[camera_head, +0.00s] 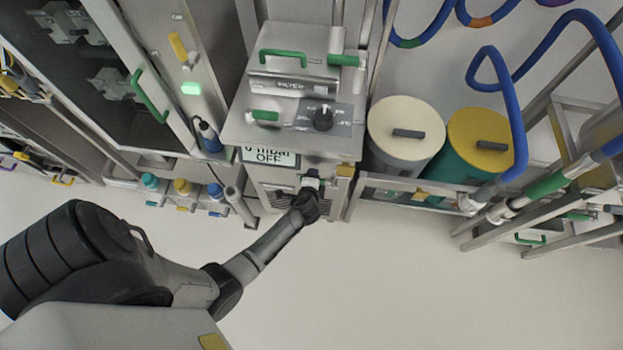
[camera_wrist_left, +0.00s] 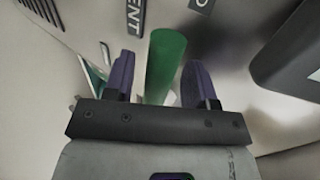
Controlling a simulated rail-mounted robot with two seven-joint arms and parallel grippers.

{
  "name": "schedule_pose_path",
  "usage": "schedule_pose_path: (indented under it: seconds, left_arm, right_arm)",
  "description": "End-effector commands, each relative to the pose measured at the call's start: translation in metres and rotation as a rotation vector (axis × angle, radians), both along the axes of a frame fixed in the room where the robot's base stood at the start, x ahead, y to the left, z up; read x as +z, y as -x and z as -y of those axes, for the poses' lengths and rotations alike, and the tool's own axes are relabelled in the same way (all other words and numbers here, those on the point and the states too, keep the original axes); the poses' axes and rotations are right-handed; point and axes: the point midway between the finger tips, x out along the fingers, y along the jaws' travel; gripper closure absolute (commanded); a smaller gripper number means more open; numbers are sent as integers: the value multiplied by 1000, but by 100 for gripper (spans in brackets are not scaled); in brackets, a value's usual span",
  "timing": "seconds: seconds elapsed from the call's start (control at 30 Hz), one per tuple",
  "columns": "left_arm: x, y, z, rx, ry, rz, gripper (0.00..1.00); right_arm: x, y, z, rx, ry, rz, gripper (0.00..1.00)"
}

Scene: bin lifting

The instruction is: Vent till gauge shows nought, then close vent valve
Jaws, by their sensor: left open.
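The gauge display (camera_head: 269,156) on the cabinet's front edge reads "0 mbar" above "OFF"; the top line is partly cut off. The vent valve's green handle (camera_wrist_left: 166,50) stands between my left gripper's fingers in the left wrist view, beside a label (camera_wrist_left: 136,14) of which "ENT" shows. My left gripper (camera_wrist_left: 160,72) is open around the handle, with a gap visible at the fingers. In the head view my left gripper (camera_head: 309,190) is at the cabinet front below the display and mostly hides the valve. My right gripper is not in view.
The cabinet top holds a green-handled filter lid (camera_head: 290,75), a black knob (camera_head: 323,118) and a green lever (camera_head: 263,115). Two lidded drums (camera_head: 405,125) stand right. Blue hoses (camera_head: 512,110) hang at the far right. The front floor is clear.

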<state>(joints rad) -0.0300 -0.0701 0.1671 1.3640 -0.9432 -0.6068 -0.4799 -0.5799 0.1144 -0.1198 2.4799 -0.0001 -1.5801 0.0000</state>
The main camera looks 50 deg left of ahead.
Motion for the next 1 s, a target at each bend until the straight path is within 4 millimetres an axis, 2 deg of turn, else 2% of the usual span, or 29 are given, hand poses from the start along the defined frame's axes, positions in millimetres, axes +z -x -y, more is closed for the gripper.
schedule_pose_path:
  seconds: [0.17, 0.7, 1.0]
  left_arm:
    - [10, 10, 9, 0, 2, 0, 49]
    - [65, 72, 62, 1, 1, 1, 49]
    - [76, 86, 74, -1, -1, -1, 49]
  right_arm:
    - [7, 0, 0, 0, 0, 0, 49]
    - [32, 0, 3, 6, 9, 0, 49]
    - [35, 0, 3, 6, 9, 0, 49]
